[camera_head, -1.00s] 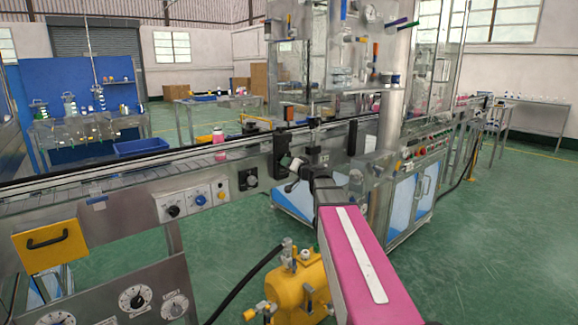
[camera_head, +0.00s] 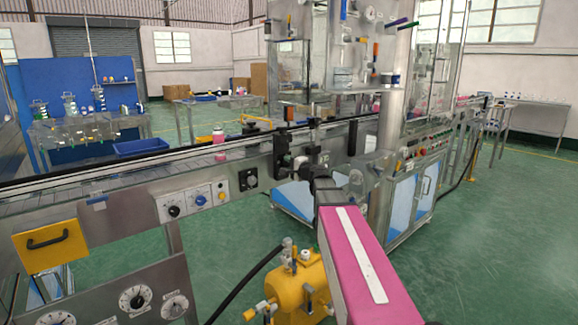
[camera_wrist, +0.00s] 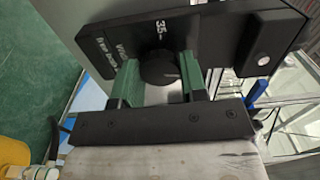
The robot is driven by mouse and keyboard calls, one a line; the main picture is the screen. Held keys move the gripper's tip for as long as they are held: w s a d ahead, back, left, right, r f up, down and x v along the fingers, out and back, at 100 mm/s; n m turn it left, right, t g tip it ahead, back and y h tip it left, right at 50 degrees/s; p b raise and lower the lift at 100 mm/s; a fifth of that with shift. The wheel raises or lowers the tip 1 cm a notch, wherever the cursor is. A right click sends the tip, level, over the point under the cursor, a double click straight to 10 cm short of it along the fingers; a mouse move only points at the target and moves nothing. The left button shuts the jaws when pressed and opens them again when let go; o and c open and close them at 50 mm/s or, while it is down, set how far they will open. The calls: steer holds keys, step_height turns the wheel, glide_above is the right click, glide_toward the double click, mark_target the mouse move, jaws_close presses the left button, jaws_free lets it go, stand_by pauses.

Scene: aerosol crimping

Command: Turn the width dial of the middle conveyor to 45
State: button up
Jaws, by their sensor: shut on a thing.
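The width dial (camera_wrist: 158,68) is a round black knob on a black plate (camera_wrist: 225,40) in the wrist view. The number 35 is printed beside the knob, and smaller lettering, partly readable as "width", is further left. My gripper (camera_wrist: 161,78) has its green fingers on both sides of the knob and is shut on it. In the head view my gripper (camera_head: 302,166) is at the front side of the conveyor (camera_head: 120,185); the dial itself is hidden or too small to make out there. I cannot read a pointer position on the knob.
A control panel (camera_head: 190,203) with knobs and a black square knob plate (camera_head: 249,179) are left of my gripper on the conveyor side. A yellow compressor (camera_head: 300,285) stands on the floor below. A pink-capped bottle (camera_head: 219,136) stands on the belt.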

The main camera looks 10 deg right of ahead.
steer(key=shift+m, duration=0.6)
steer(key=o, duration=0.9)
steer(key=v, duration=1.1)
steer(key=shift+w, duration=0.1)
